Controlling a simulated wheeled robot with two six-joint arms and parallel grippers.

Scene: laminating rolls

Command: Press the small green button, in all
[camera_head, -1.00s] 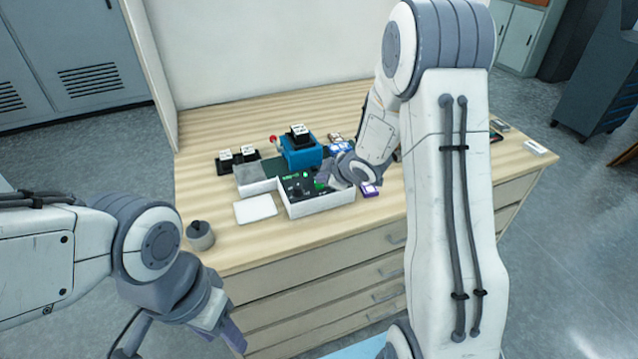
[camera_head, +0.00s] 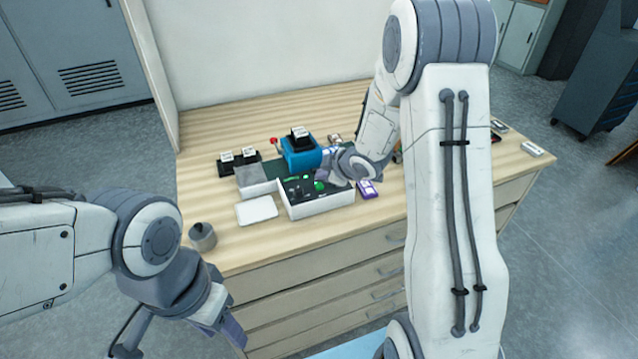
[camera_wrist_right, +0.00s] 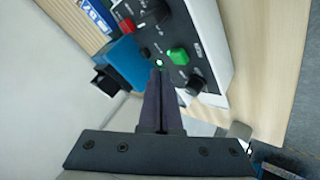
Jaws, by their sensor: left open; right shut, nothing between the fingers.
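The white control box (camera_head: 315,203) with a black top stands on the bench. Its top carries a green button (camera_head: 320,185), which also shows in the right wrist view (camera_wrist_right: 177,55) as a raised green cap. A small lit green spot (camera_wrist_right: 159,62) is next to it, just past the fingertips. My right gripper (camera_wrist_right: 158,74) is shut and empty, its tips pointing at the panel close to the lit spot; I cannot tell whether they touch. In the head view my right wrist hides its fingers. My left gripper (camera_head: 178,345) is open and empty in front of the bench.
Black knobs (camera_wrist_right: 195,82) and a red button (camera_wrist_right: 127,26) show on or near the panel. A blue machine (camera_head: 300,152) stands behind the box.

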